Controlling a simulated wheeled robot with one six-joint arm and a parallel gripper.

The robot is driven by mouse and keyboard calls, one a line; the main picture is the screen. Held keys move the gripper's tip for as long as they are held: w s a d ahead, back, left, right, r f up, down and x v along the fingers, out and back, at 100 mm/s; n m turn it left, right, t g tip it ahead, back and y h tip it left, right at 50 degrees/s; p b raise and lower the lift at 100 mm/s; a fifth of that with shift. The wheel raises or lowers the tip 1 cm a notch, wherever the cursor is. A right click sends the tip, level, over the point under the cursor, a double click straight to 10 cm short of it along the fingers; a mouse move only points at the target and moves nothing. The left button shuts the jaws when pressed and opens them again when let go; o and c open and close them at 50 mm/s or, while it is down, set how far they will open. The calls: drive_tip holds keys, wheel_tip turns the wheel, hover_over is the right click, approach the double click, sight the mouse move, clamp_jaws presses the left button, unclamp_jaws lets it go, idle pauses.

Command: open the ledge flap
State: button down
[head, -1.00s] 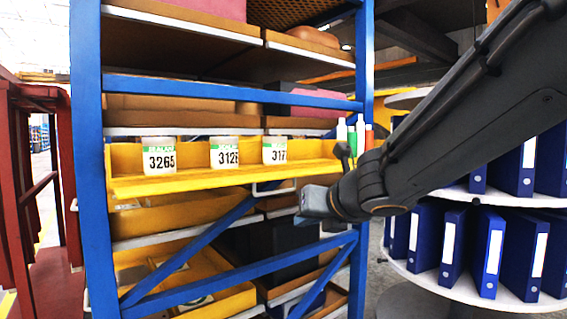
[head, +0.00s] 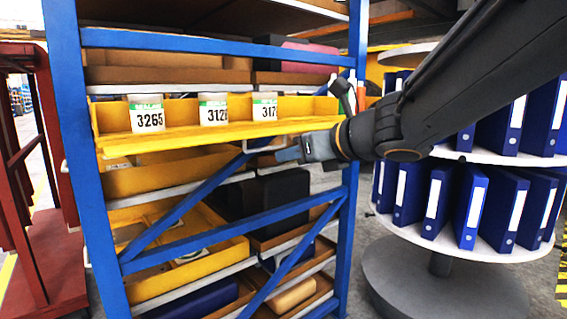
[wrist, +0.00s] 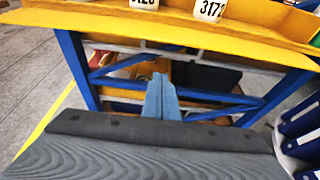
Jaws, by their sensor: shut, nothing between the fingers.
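The yellow ledge (head: 200,138) runs across the front of the blue rack, its plate roughly level with a raised wall behind. It also fills the top of the wrist view (wrist: 200,30). I cannot tell which part is the flap. A pale bar handle (head: 262,147) shows just under the ledge's right part. My gripper (head: 284,155) is shut and empty, just below the ledge's right end, close to the handle. I cannot tell whether it touches it. In the wrist view my shut fingers (wrist: 160,88) point toward the ledge's underside.
Labelled jars, including 3265 (head: 147,115), stand on the ledge. The blue rack (head: 65,150) has diagonal braces and yellow bins (head: 190,262) below. A round stand (head: 440,235) with blue binders is close on the right. A dark red frame (head: 30,200) stands left.

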drive_tip(key=w+a, duration=0.1)
drive_tip(key=w+a+r+p, duration=0.1)
drive_tip(key=w, duration=0.1)
drive_tip(key=w+a+r+p, duration=0.1)
drive_tip(key=shift+w+r, duration=0.1)
drive_tip(key=shift+w, duration=0.1)
drive_tip(key=shift+p, duration=0.35)
